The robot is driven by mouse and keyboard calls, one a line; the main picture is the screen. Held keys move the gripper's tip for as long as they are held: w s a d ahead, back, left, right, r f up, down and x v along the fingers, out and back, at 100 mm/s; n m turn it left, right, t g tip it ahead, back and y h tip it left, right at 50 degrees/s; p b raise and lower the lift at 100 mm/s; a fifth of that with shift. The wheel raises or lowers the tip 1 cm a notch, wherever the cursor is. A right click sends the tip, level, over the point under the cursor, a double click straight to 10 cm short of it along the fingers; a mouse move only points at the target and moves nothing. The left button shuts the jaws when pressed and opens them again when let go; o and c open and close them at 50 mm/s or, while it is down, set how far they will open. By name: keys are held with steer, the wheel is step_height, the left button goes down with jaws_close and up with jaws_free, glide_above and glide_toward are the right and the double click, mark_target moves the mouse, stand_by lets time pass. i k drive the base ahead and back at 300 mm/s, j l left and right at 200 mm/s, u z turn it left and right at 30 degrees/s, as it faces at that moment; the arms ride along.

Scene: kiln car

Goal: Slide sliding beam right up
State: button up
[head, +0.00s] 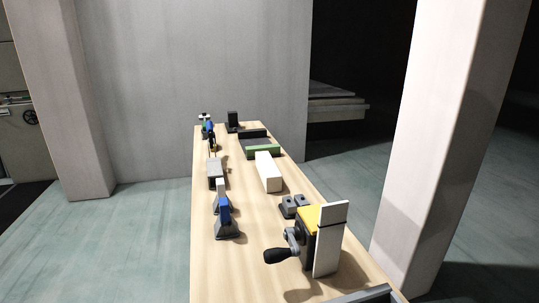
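I cannot tell for sure which part is the sliding beam right. A pale upright plate (331,238) stands at the near right of the wooden bench (220,270). It is against a device with a yellow top (311,217) and a black-knobbed handle (280,255) that points left. My gripper is not in view.
Blue-and-grey tools (224,211) line the bench's left edge. A green-edged dark tray (262,147) sits farther back. A grey metal edge (365,296) shows at the near right corner. Pale pillars stand left (68,100) and right (445,140). Floor is clear at left.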

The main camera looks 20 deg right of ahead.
mark_target(274, 149)
steer(key=k+l+z, duration=0.1)
steer(key=k+z, duration=0.25)
steer(key=k+l+z, duration=0.3)
steer(key=k, duration=0.25)
steer(key=j+z, duration=0.2)
steer(key=z, duration=0.2)
steer(key=j+z, duration=0.25)
steer(key=z, duration=0.2)
steer(key=j+z, duration=0.25)
steer(key=z, duration=0.15)
steer(key=j+z, duration=0.2)
steer(key=z, duration=0.2)
steer(key=k+j, duration=0.25)
steer(key=j, duration=0.5)
steer(key=k+j, duration=0.2)
steer(key=j, duration=0.5)
steer(key=k+j, duration=0.25)
steer(key=j, duration=0.5)
steer(key=k+j, duration=0.25)
steer(key=j, duration=0.5)
steer(key=k+j, duration=0.2)
steer(key=j, duration=0.5)
steer(key=k+j, duration=0.25)
steer(key=j, duration=0.5)
steer(key=k+j, duration=0.25)
steer(key=j, duration=0.5)
steer(key=k+j, duration=0.2)
steer(key=j, duration=0.55)
